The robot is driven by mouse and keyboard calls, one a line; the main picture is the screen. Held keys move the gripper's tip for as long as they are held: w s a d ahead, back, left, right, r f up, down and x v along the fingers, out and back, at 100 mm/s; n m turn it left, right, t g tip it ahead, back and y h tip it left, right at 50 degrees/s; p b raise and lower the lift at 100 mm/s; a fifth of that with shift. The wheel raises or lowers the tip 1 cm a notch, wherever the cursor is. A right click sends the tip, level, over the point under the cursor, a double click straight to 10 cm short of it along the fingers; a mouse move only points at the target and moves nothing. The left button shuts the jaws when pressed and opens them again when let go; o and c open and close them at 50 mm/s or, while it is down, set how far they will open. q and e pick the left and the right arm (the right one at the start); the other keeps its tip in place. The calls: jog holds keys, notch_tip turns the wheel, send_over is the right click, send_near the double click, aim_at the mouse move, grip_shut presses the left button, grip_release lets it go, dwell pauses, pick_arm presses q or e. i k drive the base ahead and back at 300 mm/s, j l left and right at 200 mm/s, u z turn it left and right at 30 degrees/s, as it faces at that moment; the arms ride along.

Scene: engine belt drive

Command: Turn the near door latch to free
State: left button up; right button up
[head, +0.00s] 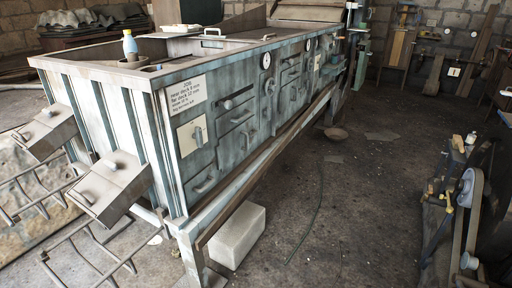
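A long worn blue-grey metal bench cabinet (238,110) fills the left and middle of the head view. On its long side, near the close corner, a pale square plate (187,142) carries a small grey lever (198,133). I cannot tell for certain that this lever is the near door latch, nor whether it stands at free. Several drawers and doors with handles line the same side; a horizontal slot with a dark knob (229,104) sits above one of them. Neither of my grippers shows in this view.
A printed label (186,95) and a round dial (266,60) are on the cabinet's side. A belt-and-pulley machine (463,208) stands at the right. The dark floor between is mostly clear.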

aim_at(252, 133)
jog(key=i+u, duration=0.2)
jog(key=u, duration=0.15)
jog(key=i+l+u, duration=0.15)
jog(key=u, duration=0.15)
jog(key=i+l+u, duration=0.15)
jog(key=u, duration=0.2)
jog(key=i+l+u, duration=0.1)
jog(key=i+l, duration=0.65)
jog(key=l, duration=0.15)
jog(key=i+l+u, duration=0.15)
jog(key=i+l, duration=0.2)
jog(key=l, duration=0.15)
